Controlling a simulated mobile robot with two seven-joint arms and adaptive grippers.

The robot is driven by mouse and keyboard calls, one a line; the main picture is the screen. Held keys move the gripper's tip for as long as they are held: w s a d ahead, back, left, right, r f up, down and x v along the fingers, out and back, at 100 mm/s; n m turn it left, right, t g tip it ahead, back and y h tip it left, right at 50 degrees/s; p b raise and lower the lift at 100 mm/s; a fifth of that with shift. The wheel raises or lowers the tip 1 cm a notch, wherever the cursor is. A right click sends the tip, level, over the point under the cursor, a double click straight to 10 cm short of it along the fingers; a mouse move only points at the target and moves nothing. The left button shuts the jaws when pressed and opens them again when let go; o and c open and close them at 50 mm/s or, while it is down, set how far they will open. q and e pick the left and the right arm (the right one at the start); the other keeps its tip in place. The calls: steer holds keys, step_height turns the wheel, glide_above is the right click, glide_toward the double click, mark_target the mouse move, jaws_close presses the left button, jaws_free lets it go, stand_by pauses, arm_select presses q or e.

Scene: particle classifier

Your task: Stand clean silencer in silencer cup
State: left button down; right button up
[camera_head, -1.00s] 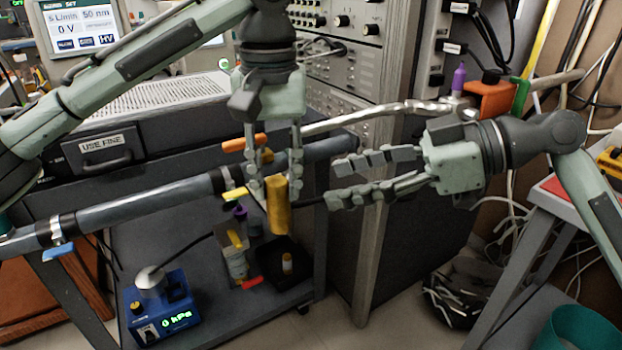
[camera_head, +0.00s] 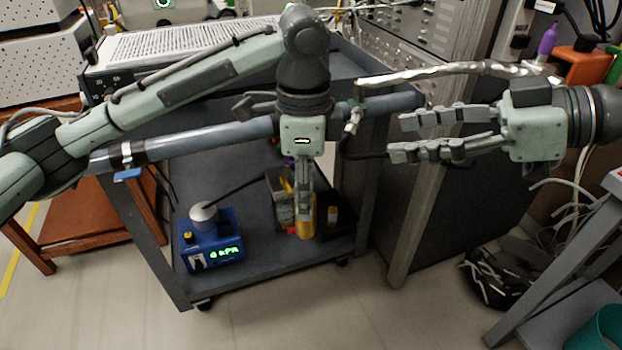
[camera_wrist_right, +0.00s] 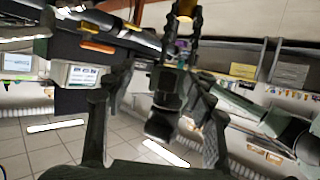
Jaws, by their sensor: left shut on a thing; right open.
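The silencer is a gold cylinder (camera_head: 304,226), held upright in the head view above the lower shelf of the cart. My left gripper (camera_head: 304,205) points down and is shut on its upper part. The gold cylinder also shows at the top edge of the right wrist view (camera_wrist_right: 185,9). My right gripper (camera_head: 397,138) is open and empty, its fingers pointing left, to the right of the left gripper. A grey container (camera_head: 277,200) with yellow items stands behind the left gripper, partly hidden. I cannot tell for sure which thing is the silencer cup.
A blue pressure gauge box (camera_head: 212,245) stands on the lower shelf (camera_head: 265,265), left of the cylinder. A dark tray with a small bottle (camera_head: 332,216) is right of the cylinder. A cabinet stands at right.

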arm_select(q)
steer(key=shift+f, duration=0.1)
arm_select(e)
steer(key=w+d+r+n, duration=0.1)
steer(key=w+r+n, duration=0.2)
steer(key=w+r, duration=0.45)
steer(key=s+a+r+n+g+y, duration=0.4)
steer(key=s+a+r+n+g, duration=0.3)
steer(key=s+a, duration=0.45)
steer(key=s+a+f+n+g+h, duration=0.2)
steer(key=s+a+f+n+h, duration=0.2)
steer(key=s+a+f+h, duration=0.4)
steer(key=s+a+f+n+t+h, duration=0.1)
steer(key=s+f+n+t+h, duration=0.2)
steer(key=f+t+h, duration=0.75)
steer(key=w+d+f+n+t, duration=0.1)
steer(key=w+f, duration=0.2)
steer(key=w, duration=0.2)
steer(key=w+d+f+n+t, duration=0.1)
steer(key=w+d+f+t, duration=0.1)
steer(key=w, duration=0.3)
steer(key=w+d+f+t, duration=0.2)
steer(key=w+f, duration=0.3)
steer(key=shift+w+d+n+t, duration=0.2)
steer(key=shift+w+n+t, duration=0.1)
steer(key=shift+n, duration=0.1)
steer(key=shift+c, duration=0.4)
